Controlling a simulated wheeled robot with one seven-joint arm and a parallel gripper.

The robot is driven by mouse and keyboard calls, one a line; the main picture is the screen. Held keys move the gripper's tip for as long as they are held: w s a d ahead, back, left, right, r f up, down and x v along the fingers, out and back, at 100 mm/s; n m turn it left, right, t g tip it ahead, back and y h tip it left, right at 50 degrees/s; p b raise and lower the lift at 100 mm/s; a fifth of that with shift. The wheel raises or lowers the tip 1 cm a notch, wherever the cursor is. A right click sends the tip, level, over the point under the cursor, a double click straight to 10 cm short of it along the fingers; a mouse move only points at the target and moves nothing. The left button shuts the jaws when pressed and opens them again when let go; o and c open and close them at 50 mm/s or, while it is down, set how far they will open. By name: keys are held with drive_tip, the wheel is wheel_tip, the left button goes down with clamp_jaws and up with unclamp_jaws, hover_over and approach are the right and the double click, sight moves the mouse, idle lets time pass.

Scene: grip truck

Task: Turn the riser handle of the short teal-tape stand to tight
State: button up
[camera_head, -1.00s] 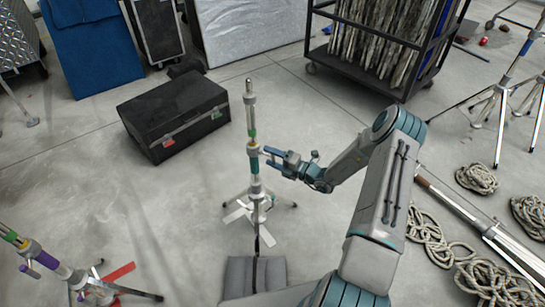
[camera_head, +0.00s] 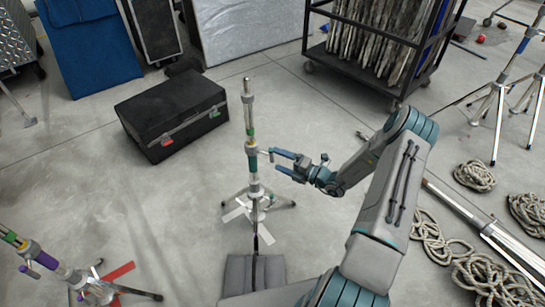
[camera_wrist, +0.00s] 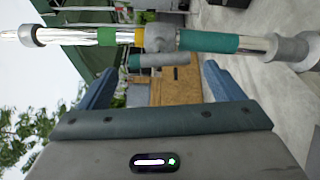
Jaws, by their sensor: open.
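The short teal-tape stand (camera_head: 253,165) is upright in the middle of the head view, with green and yellow bands above its teal tape. In the wrist view the stand (camera_wrist: 208,41) lies sideways across the top. Its riser handle (camera_wrist: 160,60) is a short grey bar with a teal end, beside the collar. My gripper (camera_head: 276,160) is open and empty, just right of the stand in the head view. In the wrist view its fingers (camera_wrist: 160,70) are on either side of the handle, with visible gaps. I cannot tell how tight the handle is.
A black case (camera_head: 172,115) is behind the stand at left. A second stand with purple tape (camera_head: 47,260) is at lower left. A grey sandbag (camera_head: 240,275) lies in front. Rope coils (camera_head: 475,175) and more stands (camera_head: 500,90) are at right.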

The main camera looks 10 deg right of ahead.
drive_tip(key=v, duration=0.9)
drive_tip(key=shift+s+d, duration=0.1)
drive_tip(key=shift+s, duration=0.05)
drive_tip(key=s+a+r+n+g+h+p, duration=0.1)
drive_tip(key=s+a+r+n+g+p, duration=0.25)
drive_tip(key=r+n, duration=0.45)
drive_tip(key=s+a+r+n+g+h+p, duration=0.1)
drive_tip(key=s+a+r+n+g+p, duration=0.15)
drive_tip(key=a+r+n+g, duration=0.4)
drive_tip(key=s+a+r+n+g+h+p, duration=0.2)
drive_tip(key=s+r+n+g, duration=0.15)
drive_tip(key=r+n, duration=0.6)
drive_tip(key=s+r+n+t+h+p, duration=0.2)
drive_tip(key=s+r+n+h+p, duration=0.1)
drive_tip(key=s+r+n, duration=0.4)
drive_tip(key=s+r+n+t+h+p, duration=0.2)
drive_tip(key=s+r+n+h+p, duration=0.2)
drive_tip(key=r+n, duration=0.7)
drive_tip(key=shift+s+d+r+n+h, duration=0.3)
drive_tip(key=shift+s+d+r+h, duration=0.2)
drive_tip(key=shift+s+r+h, duration=0.9)
